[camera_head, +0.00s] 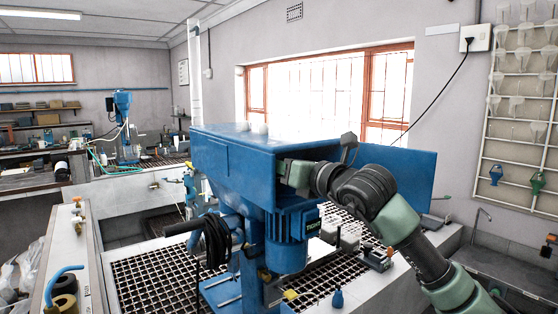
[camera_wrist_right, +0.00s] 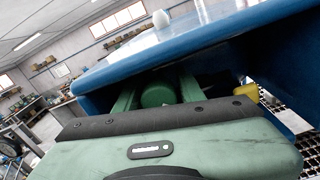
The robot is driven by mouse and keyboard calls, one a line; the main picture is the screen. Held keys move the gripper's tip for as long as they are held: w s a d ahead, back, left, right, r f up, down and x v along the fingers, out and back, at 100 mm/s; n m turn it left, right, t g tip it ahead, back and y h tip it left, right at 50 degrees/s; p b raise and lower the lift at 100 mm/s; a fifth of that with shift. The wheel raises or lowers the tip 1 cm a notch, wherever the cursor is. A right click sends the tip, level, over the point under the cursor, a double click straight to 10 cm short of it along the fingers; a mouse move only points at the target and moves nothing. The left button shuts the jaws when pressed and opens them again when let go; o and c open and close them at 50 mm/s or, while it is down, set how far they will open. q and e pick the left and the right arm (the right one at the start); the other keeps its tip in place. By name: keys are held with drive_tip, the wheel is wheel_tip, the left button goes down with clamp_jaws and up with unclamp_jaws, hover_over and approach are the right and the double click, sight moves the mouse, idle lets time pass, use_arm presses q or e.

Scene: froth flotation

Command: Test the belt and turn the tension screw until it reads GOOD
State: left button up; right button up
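The blue flotation machine (camera_head: 240,160) stands at the centre of the head view, with its blue door (camera_head: 405,180) swung open to the right. My right gripper (camera_head: 298,175) reaches into the open side of its housing from the right. In the right wrist view, two green fingers (camera_wrist_right: 158,92) stand apart under the blue housing edge (camera_wrist_right: 190,45). A green round part shows between them, but their tips are lost in shadow, so I cannot tell whether they hold anything. The belt, tension screw and any GOOD reading are not visible. My left gripper is out of view.
A blue motor (camera_head: 286,240) and a coiled black hose (camera_head: 216,240) hang below the housing. A sink (camera_head: 500,270) lies at far right.

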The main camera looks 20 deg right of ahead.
drive_tip(key=shift+s, duration=0.1)
clamp_jaws()
drive_tip(key=shift+f+n+b, duration=0.1)
drive_tip(key=shift+n+b, duration=0.3)
drive_tip(key=shift+b, duration=0.25)
drive_tip(key=n+b, duration=0.2)
drive_tip(key=b, duration=0.1)
drive_tip(key=shift+f+n, duration=0.1)
drive_tip(key=shift+n, duration=0.3)
drive_tip(key=shift+n+b, duration=1.15)
drive_tip(key=shift+n, duration=0.05)
drive_tip(key=shift+d+n+b, duration=0.1)
drive_tip(key=shift+n+b, duration=0.7)
drive_tip(key=shift+n, duration=0.6)
unclamp_jaws()
